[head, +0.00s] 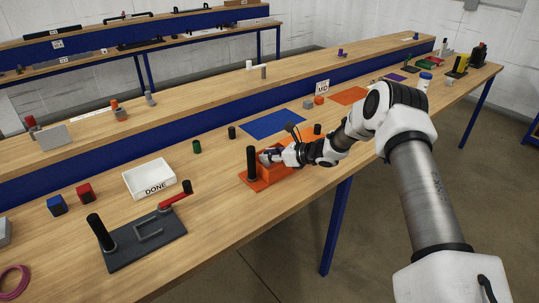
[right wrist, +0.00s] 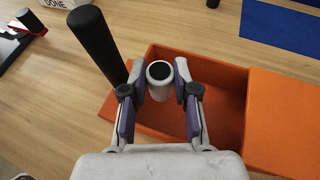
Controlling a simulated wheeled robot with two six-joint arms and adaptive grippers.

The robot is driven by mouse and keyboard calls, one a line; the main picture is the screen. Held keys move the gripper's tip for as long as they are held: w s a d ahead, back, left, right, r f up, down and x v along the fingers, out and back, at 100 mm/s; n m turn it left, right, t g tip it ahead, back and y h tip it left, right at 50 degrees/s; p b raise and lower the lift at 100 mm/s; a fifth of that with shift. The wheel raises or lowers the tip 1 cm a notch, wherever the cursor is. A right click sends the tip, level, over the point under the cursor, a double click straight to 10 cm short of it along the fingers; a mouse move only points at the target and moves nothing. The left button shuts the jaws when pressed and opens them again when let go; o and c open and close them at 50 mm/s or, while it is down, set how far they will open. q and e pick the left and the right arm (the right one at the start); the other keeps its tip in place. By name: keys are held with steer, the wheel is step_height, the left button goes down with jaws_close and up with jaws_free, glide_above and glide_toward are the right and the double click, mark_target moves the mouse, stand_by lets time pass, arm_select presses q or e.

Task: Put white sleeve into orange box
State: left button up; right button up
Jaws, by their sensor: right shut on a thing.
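The white sleeve (right wrist: 160,90) is a short hollow cylinder with a dark opening, gripped between the two fingers in the right wrist view. My right gripper (right wrist: 159,76) is shut on it, over the left part of the open orange box (right wrist: 205,63). I cannot tell whether the sleeve's lower end touches the box floor. In the head view the orange box (head: 257,184) sits on the wooden table, and my right gripper (head: 270,157) is at it, largely hiding the sleeve. My left gripper is not in view.
A black post (right wrist: 95,42) stands close to the gripper's left finger. A blue mat (head: 272,124) lies behind the box. A white DONE tray (head: 150,174) and a grey fixture with a red handle (head: 174,200) lie to the left. Small green and black cylinders stand nearby.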

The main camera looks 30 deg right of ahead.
steer(key=o, duration=1)
steer(key=v, duration=1.2)
steer(key=shift+d+f, duration=0.1)
